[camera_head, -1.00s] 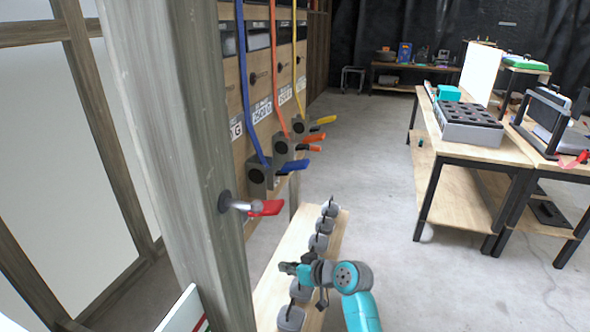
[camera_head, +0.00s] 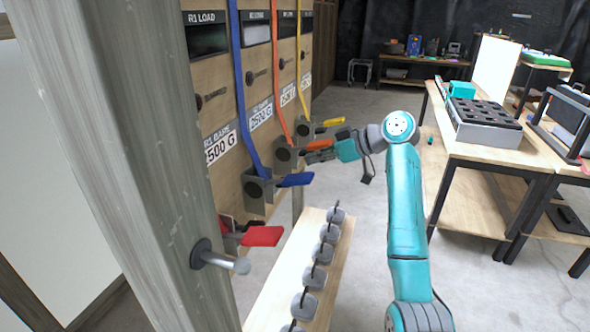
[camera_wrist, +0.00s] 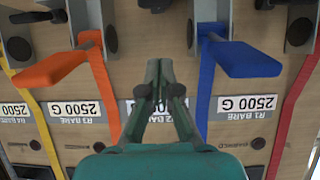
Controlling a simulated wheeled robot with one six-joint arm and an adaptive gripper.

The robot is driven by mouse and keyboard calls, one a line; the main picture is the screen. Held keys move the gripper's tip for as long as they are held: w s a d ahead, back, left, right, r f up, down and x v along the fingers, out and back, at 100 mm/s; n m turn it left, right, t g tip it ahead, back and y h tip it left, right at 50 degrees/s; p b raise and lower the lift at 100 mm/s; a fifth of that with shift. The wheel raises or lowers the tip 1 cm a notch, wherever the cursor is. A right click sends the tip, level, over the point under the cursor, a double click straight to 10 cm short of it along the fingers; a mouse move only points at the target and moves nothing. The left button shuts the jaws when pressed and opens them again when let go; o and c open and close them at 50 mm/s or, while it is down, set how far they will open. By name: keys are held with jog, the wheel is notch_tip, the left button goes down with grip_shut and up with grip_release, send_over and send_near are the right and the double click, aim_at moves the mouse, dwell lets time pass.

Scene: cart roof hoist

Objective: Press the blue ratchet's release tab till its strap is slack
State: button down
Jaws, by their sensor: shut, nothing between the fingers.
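The blue ratchet (camera_head: 256,191) is a grey housing on the wooden panel with a flat blue release tab (camera_head: 296,180) sticking out to the right. Its blue strap (camera_head: 239,90) runs up from it in a straight line. In the wrist view the blue tab (camera_wrist: 246,60) is right of the fingers, with the blue strap (camera_wrist: 205,88) behind it. My gripper (camera_head: 312,156) is shut and empty, near the orange tab (camera_head: 318,145). In the wrist view my gripper (camera_wrist: 159,66) points between the orange tab (camera_wrist: 52,69) and the blue tab, apparently apart from both.
Orange and yellow ratchets stand beyond the blue one; a red tab (camera_head: 262,236) is nearer. A wooden post (camera_head: 130,150) fills the left foreground. Grey weights (camera_head: 314,278) line a plank (camera_head: 338,262) below. A workbench (camera_head: 480,150) stands right, with open floor between.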

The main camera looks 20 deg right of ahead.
jog(key=shift+w+d+r, duration=0.1)
jog(key=shift+d+r, duration=0.15)
jog(key=shift+r, duration=0.2)
jog(key=shift+w+d+r, duration=0.1)
jog(key=shift+d+r, duration=0.1)
jog(key=shift+r, duration=0.25)
jog(key=x, duration=0.9)
jog(key=shift+a+f, duration=0.1)
jog(key=shift+a, duration=0.05)
notch_tip(320, 180, down, 3)
jog(key=shift+f, duration=0.65)
